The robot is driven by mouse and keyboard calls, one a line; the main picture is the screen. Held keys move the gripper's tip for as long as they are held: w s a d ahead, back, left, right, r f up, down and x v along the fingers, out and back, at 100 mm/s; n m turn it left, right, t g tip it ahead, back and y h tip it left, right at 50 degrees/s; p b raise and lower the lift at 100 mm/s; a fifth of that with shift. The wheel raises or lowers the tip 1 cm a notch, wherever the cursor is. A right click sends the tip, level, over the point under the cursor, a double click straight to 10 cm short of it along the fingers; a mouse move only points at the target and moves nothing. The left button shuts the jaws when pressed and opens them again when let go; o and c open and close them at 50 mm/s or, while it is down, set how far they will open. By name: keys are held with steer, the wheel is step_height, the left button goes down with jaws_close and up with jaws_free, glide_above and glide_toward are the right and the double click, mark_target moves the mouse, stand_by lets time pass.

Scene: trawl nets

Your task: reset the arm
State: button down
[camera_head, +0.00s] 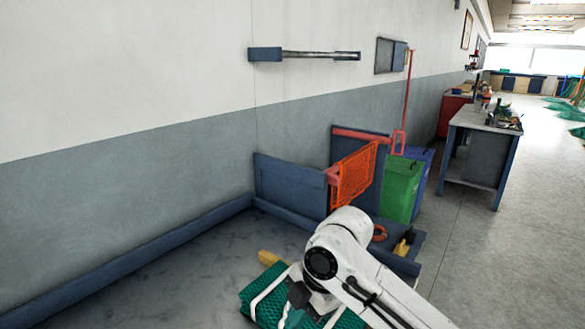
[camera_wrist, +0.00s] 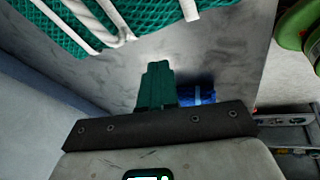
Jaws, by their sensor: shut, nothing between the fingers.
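My arm is bent over the grey bench (camera_head: 190,272) in the head view. My gripper (camera_wrist: 158,68) shows in the wrist view with its teal fingers together and nothing between them. In the head view my arm partly covers the gripper (camera_head: 296,317), which is low in the picture in front of a green net bundle with white straps (camera_head: 258,288). The bundle also shows at the top left of the wrist view (camera_wrist: 50,28), apart from the fingertips. A blue strapped bundle (camera_wrist: 196,95) lies just right of the fingers in the wrist view.
A raised blue edge (camera_head: 150,255) runs along the wall. An orange crate-like panel (camera_head: 354,176) stands at the bench's far end, with a yellow object (camera_head: 402,247) near it. Green (camera_head: 402,190) and blue bins stand beyond.

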steer(key=s+a+f+m+t+y, duration=0.2)
steer(key=s+a+m+y, duration=0.1)
steer(key=m, duration=0.4)
steer(key=s+d+f+m+t, duration=0.1)
steer(key=s+d+f+m, duration=0.1)
steer(key=d+m, duration=0.1)
steer(key=s+d+f+m+t+h, duration=0.1)
steer(key=s+d+f+m, duration=0.2)
steer(key=d+m, duration=0.1)
steer(key=s+d+f+m+t+h, duration=0.1)
steer(key=s+d+f+m, duration=0.1)
steer(key=d, duration=0.3)
steer(key=shift+s+d+f+m, duration=0.1)
steer(key=shift+s+f+m, duration=0.15)
steer(key=shift+s+m, duration=0.4)
steer(key=s+d+f+m+h, duration=0.3)
steer(key=s+d+m, duration=0.1)
steer(key=s+d, duration=0.35)
steer(key=s+d+f+m+h, duration=0.25)
steer(key=s+d+m, duration=0.25)
steer(key=s+d, duration=0.3)
steer(key=s+d+f+g, duration=0.2)
steer(key=s+f+g, duration=0.2)
steer(key=s, duration=0.4)
steer(key=shift+f, duration=0.55)
